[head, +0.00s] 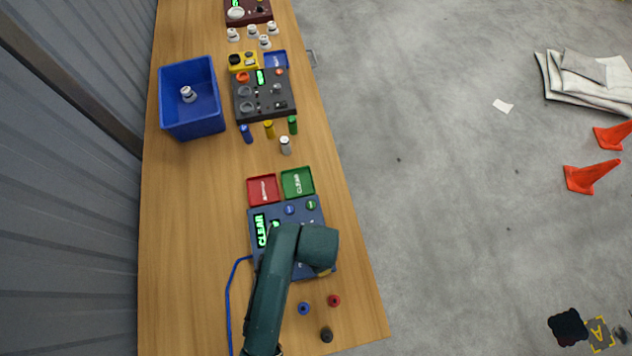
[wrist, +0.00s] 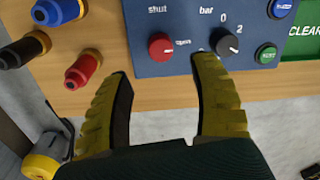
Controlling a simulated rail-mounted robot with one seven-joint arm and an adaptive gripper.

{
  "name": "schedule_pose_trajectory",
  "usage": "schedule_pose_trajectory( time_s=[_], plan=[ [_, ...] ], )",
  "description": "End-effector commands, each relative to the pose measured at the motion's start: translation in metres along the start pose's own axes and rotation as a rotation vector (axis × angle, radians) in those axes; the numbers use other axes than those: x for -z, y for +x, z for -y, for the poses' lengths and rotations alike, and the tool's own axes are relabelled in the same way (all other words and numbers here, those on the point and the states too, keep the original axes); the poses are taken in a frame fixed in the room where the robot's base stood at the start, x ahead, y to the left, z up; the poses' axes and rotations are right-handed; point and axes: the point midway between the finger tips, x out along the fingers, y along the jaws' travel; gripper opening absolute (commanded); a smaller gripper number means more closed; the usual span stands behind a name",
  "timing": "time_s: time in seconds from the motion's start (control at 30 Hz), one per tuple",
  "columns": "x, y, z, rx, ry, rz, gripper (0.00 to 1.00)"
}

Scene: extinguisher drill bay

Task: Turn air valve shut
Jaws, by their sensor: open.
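The blue panel (head: 300,217) lies on the bench, partly hidden by my arm in the head view. In the wrist view the panel (wrist: 150,22) carries a red knob (wrist: 161,47), with "shut" printed above it and "open" to its right. I cannot surely read its pointer. A black knob (wrist: 229,45) marked "bar", 0 and 2 sits right of it. My gripper (wrist: 162,68) is open and empty, its two yellow fingers apart. In this view the red knob appears just beyond the gap between the fingertips, with no visible contact.
Blue, red and black plugs (wrist: 83,69) stand left of the panel in the wrist view. Green and blue buttons (wrist: 267,53) are at its right. Red (head: 263,180) and green trays (head: 297,172), a dark panel (head: 245,90) and a blue bin (head: 202,127) lie farther up the bench.

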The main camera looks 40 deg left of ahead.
Motion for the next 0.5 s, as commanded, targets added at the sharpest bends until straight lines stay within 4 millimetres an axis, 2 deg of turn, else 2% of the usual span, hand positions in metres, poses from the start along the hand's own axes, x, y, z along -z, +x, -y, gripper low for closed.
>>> schedule_pose_trajectory(
  time_s=[0.03,0.2,0.33,0.5],
  plan=[
    [0.0,0.015,0.0,-0.003,0.0,0.002,0.62],
    [0.0,0.052,0.0,-0.002,0.0,0.001,0.62],
    [0.0,0.069,0.0,-0.001,0.0,0.001,0.62],
    [0.0,0.074,0.001,0.001,0.0,-0.001,0.62]
  ],
)
